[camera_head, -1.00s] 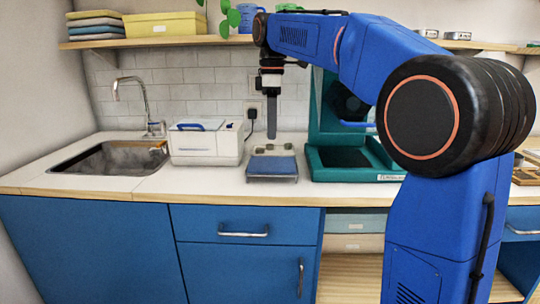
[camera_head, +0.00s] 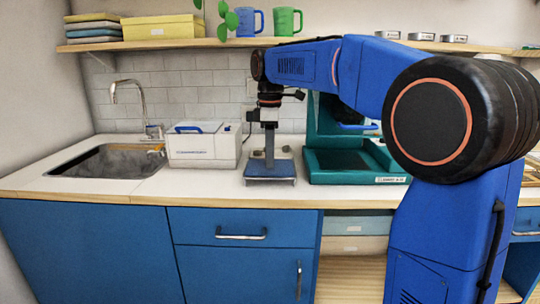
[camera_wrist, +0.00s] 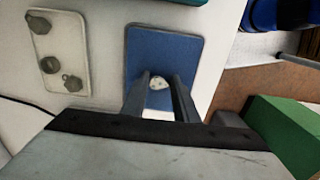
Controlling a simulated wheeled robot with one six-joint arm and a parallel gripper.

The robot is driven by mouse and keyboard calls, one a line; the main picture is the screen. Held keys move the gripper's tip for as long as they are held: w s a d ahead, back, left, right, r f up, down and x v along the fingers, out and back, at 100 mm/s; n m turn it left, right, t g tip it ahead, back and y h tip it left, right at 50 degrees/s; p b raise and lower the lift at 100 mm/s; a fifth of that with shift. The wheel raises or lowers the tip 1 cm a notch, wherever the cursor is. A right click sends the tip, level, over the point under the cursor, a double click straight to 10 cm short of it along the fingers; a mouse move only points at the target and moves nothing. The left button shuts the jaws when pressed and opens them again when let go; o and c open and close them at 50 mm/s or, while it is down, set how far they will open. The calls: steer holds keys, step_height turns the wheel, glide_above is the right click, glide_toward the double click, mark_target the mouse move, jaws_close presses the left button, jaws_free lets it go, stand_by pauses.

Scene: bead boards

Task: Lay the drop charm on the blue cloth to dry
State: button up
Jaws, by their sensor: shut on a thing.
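My gripper (camera_head: 269,165) points straight down, low over the cloth. In the wrist view my gripper (camera_wrist: 159,84) is shut on a small pale charm (camera_wrist: 158,84) at its fingertips. The charm shows over the cloth's near half, inside its edges. Whether it touches the cloth I cannot tell. The charm is too small to make out in the head view.
A pale tray (camera_wrist: 75,25) with several small grey charms lies beside the cloth. A white box (camera_head: 205,148) stands left of the cloth, a teal machine (camera_head: 352,178) to its right. The sink (camera_head: 105,162) is farther left. A shelf (camera_head: 180,43) runs above.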

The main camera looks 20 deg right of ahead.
steer(key=shift+f, duration=0.15)
steer(key=o, duration=1)
step_height(320, 180, up, 12)
steer(key=shift+r, duration=0.2)
